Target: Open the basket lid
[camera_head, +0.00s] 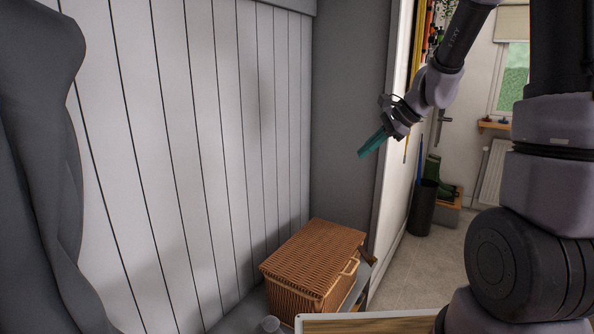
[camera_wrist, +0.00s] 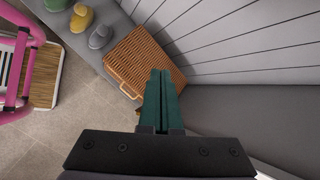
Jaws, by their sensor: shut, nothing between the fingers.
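The brown wicker basket (camera_head: 311,268) stands on the grey bench against the white panelled wall, with its lid (camera_head: 315,250) shut. A light handle (camera_head: 349,268) shows on its front side. The basket also shows in the wrist view (camera_wrist: 140,60), with the handle (camera_wrist: 127,91) at its lower left edge. My gripper (camera_head: 361,155) is above the basket and a little to its right, clear of it, with teal fingers pointing down and left. In the wrist view the fingers (camera_wrist: 161,75) lie together, shut and empty, and hide part of the basket.
A pink frame (camera_wrist: 22,65) stands on the floor in front. A dark bin (camera_head: 422,208) and green boots (camera_head: 432,167) are beyond the doorway. Open floor (camera_head: 410,270) lies right of the basket.

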